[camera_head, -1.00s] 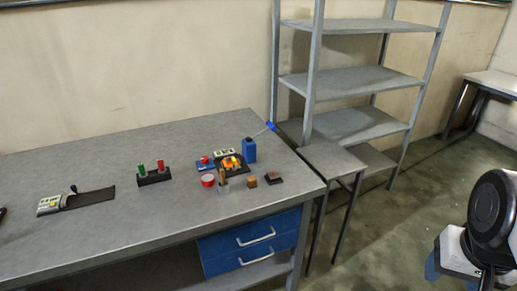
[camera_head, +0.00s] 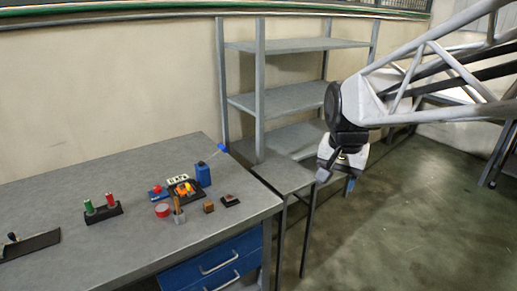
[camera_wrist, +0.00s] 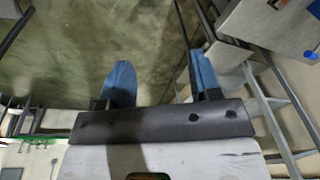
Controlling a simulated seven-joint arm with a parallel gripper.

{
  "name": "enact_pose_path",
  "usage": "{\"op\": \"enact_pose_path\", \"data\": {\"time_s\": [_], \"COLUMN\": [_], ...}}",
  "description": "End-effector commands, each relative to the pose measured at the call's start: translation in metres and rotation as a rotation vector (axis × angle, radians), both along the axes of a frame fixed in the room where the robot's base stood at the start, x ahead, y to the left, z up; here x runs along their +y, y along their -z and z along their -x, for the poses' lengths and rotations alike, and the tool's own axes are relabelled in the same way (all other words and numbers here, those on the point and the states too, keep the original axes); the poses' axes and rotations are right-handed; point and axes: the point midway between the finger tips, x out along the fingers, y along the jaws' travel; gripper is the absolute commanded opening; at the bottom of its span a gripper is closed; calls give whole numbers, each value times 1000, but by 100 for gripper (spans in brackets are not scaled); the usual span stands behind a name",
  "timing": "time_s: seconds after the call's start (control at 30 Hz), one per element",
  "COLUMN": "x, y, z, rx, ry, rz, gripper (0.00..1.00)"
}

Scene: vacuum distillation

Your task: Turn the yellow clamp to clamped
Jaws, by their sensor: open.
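A small yellow-orange piece (camera_head: 184,188) sits on a dark base on the bench, among several small items. It may be the yellow clamp, but it is too small to tell its shape or whether it is clamped. My gripper (camera_head: 337,181) hangs in the air at the right in the head view, past the bench's right end and well away from the piece. In the wrist view my gripper (camera_wrist: 160,68) has its two blue fingers spread apart with nothing between them. No clamp is recognisable in the wrist view.
A blue bottle (camera_head: 203,174), a red-topped round item (camera_head: 162,210) and a brown block (camera_head: 208,207) crowd around the piece. A rack with green and red handles (camera_head: 103,211) stands left. A metal shelf (camera_head: 290,98) stands behind; floor (camera_head: 400,230) is clear at right.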

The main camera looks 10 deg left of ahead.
Motion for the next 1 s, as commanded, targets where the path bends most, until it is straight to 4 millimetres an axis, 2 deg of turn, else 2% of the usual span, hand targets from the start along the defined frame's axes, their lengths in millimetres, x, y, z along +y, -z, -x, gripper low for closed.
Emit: {"op": "enact_pose_path", "data": {"time_s": [0.1, 0.5, 0.77, 1.0], "x": [23, 107, 169, 232], "y": [1, 11, 26, 47], "z": [-26, -101, -143, -175], "rx": [14, 52, 75, 95], "ry": [27, 132, 201, 264], "rz": [-7, -23, -30, -31], "gripper": [57, 57, 57, 57]}}
